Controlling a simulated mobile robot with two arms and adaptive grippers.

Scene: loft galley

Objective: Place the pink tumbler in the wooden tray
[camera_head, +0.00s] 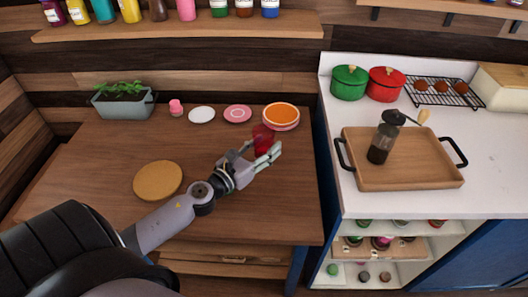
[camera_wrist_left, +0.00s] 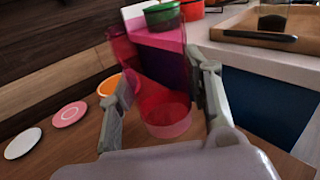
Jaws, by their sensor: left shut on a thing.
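My left gripper (camera_head: 262,158) is shut on the pink tumbler (camera_head: 263,137), a see-through pink-red cup. In the left wrist view the tumbler (camera_wrist_left: 165,115) sits between the two fingers, roughly upright, over the wooden table; I cannot tell whether it touches the table. The wooden tray (camera_head: 430,170), with black handles, lies on the white counter to the right. The tray also shows at the top of the left wrist view (camera_wrist_left: 236,32). My right gripper is not in view.
Green (camera_head: 349,83) and red (camera_head: 386,84) pots and a cooling rack (camera_head: 436,92) stand behind the tray. The counter edge lies between table and tray. Plates (camera_head: 237,114), an orange bowl (camera_head: 281,116) and a round cork mat (camera_head: 158,180) are on the table.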

